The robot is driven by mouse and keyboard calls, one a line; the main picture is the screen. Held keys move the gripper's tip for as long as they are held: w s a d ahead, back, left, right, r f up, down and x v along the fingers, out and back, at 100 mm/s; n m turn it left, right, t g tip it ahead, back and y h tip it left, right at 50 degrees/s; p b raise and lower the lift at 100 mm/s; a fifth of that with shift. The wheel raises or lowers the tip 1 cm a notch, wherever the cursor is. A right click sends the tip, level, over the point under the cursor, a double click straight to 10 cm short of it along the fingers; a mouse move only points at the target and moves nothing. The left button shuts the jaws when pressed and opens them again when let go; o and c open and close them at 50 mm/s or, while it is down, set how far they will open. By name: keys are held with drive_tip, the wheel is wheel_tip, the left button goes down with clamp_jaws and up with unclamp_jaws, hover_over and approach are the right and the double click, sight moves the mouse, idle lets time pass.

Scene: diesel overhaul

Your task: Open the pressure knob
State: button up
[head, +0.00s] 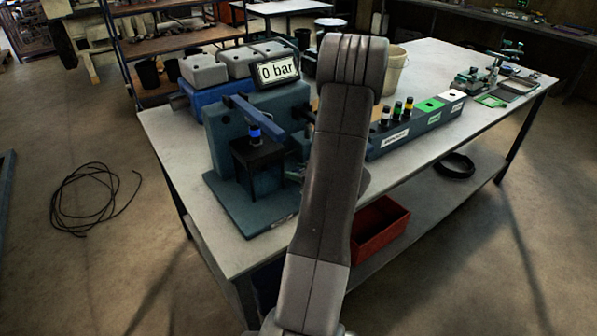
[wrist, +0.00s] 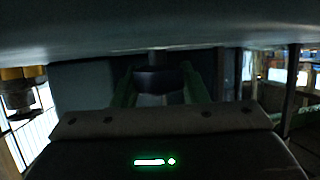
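The blue-grey test stand (head: 262,105) stands on the near left of the table, with a display (head: 277,71) reading "0 bar" on top. My gripper is hidden behind my arm in the head view, at the stand's right side. In the wrist view my gripper's two greenish fingers (wrist: 159,80) stand apart, with a dark round part (wrist: 157,79), seemingly the pressure knob, between their tips. The picture is too dark to tell whether the fingers touch it. I cannot make out the knob in the head view.
A blue lever (head: 238,112) and a dark block with a blue-ringed piece (head: 254,136) are on the stand. A labelled rack (head: 418,124) with several small pieces lies to the right. A bucket (head: 394,72) stands behind. A red bin (head: 377,232) is on the lower shelf.

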drive_tip(key=o, duration=0.3)
drive_tip(key=shift+o, duration=0.2)
drive_tip(key=v, duration=1.3)
drive_tip(key=shift+s+d+r+b, duration=0.15)
drive_tip(key=shift+s+d+b, duration=0.1)
drive_tip(key=shift+b, duration=0.2)
drive_tip(key=p+x, duration=0.1)
drive_tip(key=x, duration=1.2)
drive_tip(key=shift+w+a, duration=0.15)
drive_tip(key=shift+a, duration=0.05)
drive_tip(key=shift+w+f, duration=0.1)
drive_tip(key=shift+f, duration=0.1)
